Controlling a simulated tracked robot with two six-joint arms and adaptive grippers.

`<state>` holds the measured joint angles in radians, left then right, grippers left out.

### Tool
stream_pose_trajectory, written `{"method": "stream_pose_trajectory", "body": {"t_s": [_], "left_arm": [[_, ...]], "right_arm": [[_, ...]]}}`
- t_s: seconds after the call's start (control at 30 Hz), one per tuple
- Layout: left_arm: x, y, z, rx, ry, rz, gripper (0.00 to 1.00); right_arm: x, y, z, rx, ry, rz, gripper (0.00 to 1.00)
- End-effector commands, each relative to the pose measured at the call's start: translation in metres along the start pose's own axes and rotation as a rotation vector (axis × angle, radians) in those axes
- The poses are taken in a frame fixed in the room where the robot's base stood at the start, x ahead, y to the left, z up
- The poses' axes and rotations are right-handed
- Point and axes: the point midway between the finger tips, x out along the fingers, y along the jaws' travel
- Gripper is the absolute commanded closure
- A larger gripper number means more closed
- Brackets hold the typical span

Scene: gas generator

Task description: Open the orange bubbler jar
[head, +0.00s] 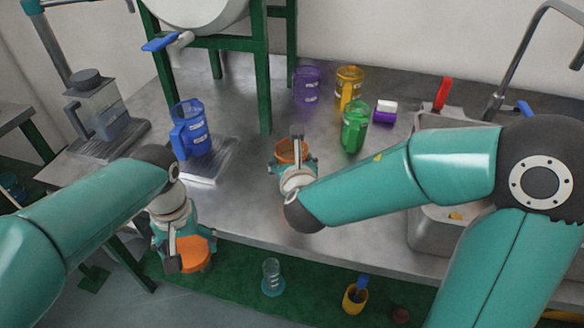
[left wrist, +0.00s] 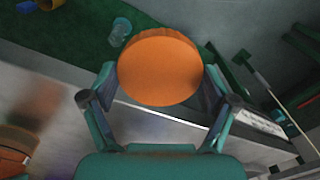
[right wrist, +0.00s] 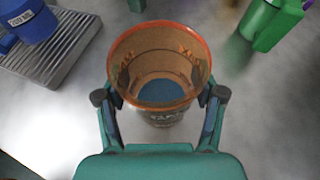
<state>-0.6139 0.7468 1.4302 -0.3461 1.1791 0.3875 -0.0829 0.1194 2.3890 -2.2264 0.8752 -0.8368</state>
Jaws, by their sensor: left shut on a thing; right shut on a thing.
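The orange bubbler jar (head: 285,152) stands on the metal bench, and its upper part shows behind my right gripper (head: 297,160). In the right wrist view the jar (right wrist: 160,112) has an open orange rim, and I look down inside it. My right gripper (right wrist: 160,100) is shut around its sides. My left gripper (head: 186,256) is shut on the round orange lid (head: 200,257), out past the bench's front edge and apart from the jar. The lid (left wrist: 160,68) fills the jaws in the left wrist view. The jar's lower part is mostly hidden in the head view.
A blue jug (head: 190,130) stands on a drain tray at left. Purple (head: 307,85), yellow (head: 349,85) and green (head: 355,125) jugs stand behind the jar. A sink (head: 425,232) is at right. A glass flask (head: 272,278) is below the front edge.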

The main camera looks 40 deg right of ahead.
Motion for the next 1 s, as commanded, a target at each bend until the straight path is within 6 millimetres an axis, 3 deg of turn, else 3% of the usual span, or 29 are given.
{"method": "stream_pose_trajectory", "body": {"t_s": [0.4,0.43,0.57,1.0], "left_arm": [[0.0052,0.0001,0.0002,0.000,0.000,0.000,0.56],[0.0045,0.0000,0.0001,0.000,0.000,0.000,0.56],[0.0040,0.0000,0.0001,0.000,0.000,0.000,0.56],[0.0022,-0.0004,0.0002,-0.001,0.000,0.000,0.56]], "right_arm": [[0.0043,0.0004,-0.0091,0.001,-0.003,0.001,1.00],[0.0041,0.0004,-0.0091,0.001,-0.001,0.001,0.28],[0.0039,0.0005,-0.0087,0.000,-0.001,0.001,0.07],[0.0004,0.0011,-0.0071,0.000,-0.002,0.002,0.06]]}}
